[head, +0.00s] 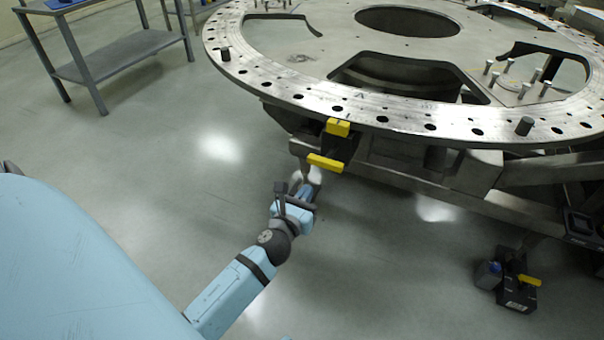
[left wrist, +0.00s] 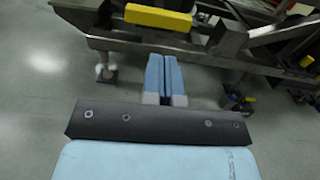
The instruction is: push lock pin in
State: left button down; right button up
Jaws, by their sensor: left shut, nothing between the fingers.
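A black lock unit (head: 341,147) sits at the front edge of the big turret plate (head: 290,88). It carries a yellow block (head: 338,127) at the rim and a yellow bar (head: 325,162) below; I cannot tell which part is the lock pin. The yellow bar also shows at the top of the left wrist view (left wrist: 157,18). My left gripper (head: 311,180) is below the yellow bar and apart from it. In the left wrist view its blue fingers (left wrist: 163,68) are together, with nothing between them. My right gripper is out of view.
The plate rests on a metal frame (head: 480,203) with beams running to the right. A second black unit with a yellow handle (head: 529,280) is low on the right. A grey shelf table (head: 125,54) stands at the back left. The floor between is clear.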

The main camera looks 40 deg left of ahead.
aim_at(324, 163)
pick_arm(q)
jog(key=x, duration=0.8)
jog(key=shift+w+a+b, duration=0.2)
jog(key=shift+w+b, duration=0.1)
jog(key=shift+w, duration=0.3)
jog(key=shift+w, duration=0.25)
jog(key=x, duration=0.3)
jog(key=shift+w+a, duration=0.1)
jog(key=shift+a, duration=0.05)
jog(key=shift+r, duration=0.2)
